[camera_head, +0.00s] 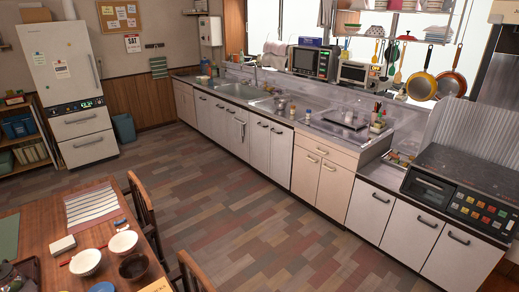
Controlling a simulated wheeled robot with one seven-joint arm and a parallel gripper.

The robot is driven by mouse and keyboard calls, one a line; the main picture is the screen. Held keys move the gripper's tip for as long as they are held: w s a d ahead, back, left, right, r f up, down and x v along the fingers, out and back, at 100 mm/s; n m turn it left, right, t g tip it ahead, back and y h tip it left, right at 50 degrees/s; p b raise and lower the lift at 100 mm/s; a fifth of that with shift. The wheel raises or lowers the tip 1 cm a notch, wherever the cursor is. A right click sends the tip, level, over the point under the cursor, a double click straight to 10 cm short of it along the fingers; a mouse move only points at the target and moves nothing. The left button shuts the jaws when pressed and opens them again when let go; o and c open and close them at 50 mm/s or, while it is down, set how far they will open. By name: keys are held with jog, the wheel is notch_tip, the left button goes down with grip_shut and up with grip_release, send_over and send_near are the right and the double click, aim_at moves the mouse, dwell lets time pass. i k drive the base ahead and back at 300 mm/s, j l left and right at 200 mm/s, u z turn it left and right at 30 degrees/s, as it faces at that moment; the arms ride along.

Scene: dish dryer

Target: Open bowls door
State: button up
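A long row of pale cabinet doors (259,147) runs under the kitchen counter, with dark handles near their top edges. They all look shut. A cream unit with two doors (335,188) stands toward the right of the row, with drawers above. More white doors (410,225) are further right, below a dark appliance. I cannot tell which door is the bowls door, as no bowls show behind any of them. My gripper is not in view.
A wooden table (35,247) with bowls and chairs (143,210) fills the lower left. The patterned wood floor (265,235) between table and cabinets is clear. A white refrigerator (62,75) stands at the back left, a dark appliance with coloured buttons (480,208) at the right.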

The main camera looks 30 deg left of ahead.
aim_at(260, 128)
jog(key=i+l, duration=0.65)
jog(key=i+j+u, duration=0.1)
jog(key=i+u, duration=0.9)
jog(key=i+l+u, duration=0.45)
jog(key=i+j+u, duration=0.25)
jog(key=i, duration=0.75)
jog(key=i+u, duration=0.2)
jog(key=i, duration=0.8)
jog(key=i+l+u, duration=0.25)
jog(key=i, duration=0.75)
jog(key=i+l+u, duration=0.3)
jog(key=i+u, duration=0.2)
jog(key=i+l+u, duration=0.35)
jog(key=u, duration=0.15)
jog(key=i+l, duration=0.1)
jog(key=l, duration=0.2)
jog(key=i+l, duration=0.15)
jog(key=l, duration=0.15)
jog(key=i+l+z, duration=0.1)
jog(key=l, duration=0.2)
